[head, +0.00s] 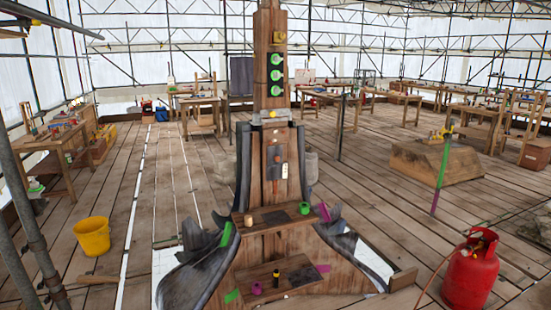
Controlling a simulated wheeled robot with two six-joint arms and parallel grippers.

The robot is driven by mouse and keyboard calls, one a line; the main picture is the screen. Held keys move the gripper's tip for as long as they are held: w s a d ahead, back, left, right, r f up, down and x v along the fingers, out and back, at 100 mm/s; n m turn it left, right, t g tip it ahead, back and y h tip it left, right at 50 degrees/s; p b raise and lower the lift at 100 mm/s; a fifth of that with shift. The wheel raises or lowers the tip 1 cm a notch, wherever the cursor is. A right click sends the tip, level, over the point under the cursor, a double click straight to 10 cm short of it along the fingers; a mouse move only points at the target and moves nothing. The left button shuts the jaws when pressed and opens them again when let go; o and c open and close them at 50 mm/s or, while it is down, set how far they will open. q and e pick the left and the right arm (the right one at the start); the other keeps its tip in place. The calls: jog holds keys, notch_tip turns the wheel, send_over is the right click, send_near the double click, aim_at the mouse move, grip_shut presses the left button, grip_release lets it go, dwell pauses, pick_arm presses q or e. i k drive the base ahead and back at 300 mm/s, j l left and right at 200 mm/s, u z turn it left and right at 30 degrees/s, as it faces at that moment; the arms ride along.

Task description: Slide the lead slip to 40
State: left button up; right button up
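A wooden spire post (269,20) stands upright in the middle of the head view. Dark grey lead sheeting (243,165) runs down its sides and flares out at the foot. A small pale tag or plate (285,171) with a dark mark sits on the post's front, beside brownish round fittings (278,157). I cannot tell which piece is the lead slip, and no number 40 can be read at this size. Neither of my grippers is in view.
Several green round fittings (275,76) sit up the post. An upper ledge (272,219) holds a green cup (304,208); a lower ledge (295,279) holds small items. A yellow bucket (92,237) stands left, a red gas cylinder (470,272) right. Plank floor between is mostly clear.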

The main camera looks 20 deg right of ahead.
aim_at(274, 153)
jog(key=i+l+z, duration=0.15)
jog(key=i, duration=2.05)
